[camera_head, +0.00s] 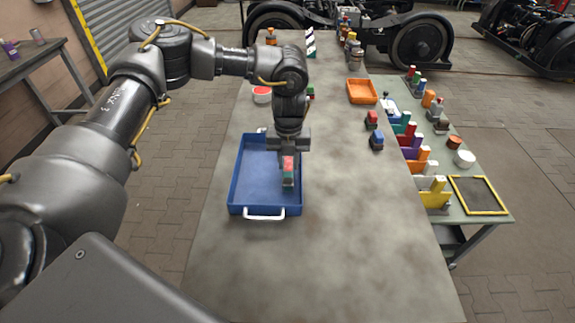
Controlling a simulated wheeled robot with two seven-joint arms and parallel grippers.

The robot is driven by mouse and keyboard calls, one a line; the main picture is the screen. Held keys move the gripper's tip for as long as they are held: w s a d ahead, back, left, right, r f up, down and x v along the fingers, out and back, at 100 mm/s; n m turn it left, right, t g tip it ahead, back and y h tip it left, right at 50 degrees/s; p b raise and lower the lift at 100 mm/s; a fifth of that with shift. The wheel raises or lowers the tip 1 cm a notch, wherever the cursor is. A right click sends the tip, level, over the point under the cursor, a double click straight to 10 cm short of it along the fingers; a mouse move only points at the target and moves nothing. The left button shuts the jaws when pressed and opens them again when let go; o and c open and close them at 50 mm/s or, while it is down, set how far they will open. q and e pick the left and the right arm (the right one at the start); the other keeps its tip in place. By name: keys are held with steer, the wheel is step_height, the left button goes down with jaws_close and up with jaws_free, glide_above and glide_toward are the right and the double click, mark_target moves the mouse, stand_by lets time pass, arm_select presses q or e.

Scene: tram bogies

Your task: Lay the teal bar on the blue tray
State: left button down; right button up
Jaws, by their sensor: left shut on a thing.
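The blue tray (250,204) lies on the grey table, with a white handle on its near side. My left gripper (288,172) points down over the right part of the tray. The gripper hides part of the bar and the tray's right wall. My right gripper is not in view.
An orange tray (362,92) lies farther back. Two small blocks, red-topped (372,120) and blue (377,141), stand right of the blue tray. A side table holds colored bins (432,193) and a yellow-edged black mat (479,195). The near table surface is clear.

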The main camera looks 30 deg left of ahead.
arm_select(q)
step_height(320, 180, down, 2)
steer(key=shift+a+f+p, duration=0.1)
steer(key=shift+p, duration=0.2)
steer(key=shift+f, duration=0.2)
steer(key=shift+f, duration=0.15)
steer(key=c, duration=1.4)
jaws_free()
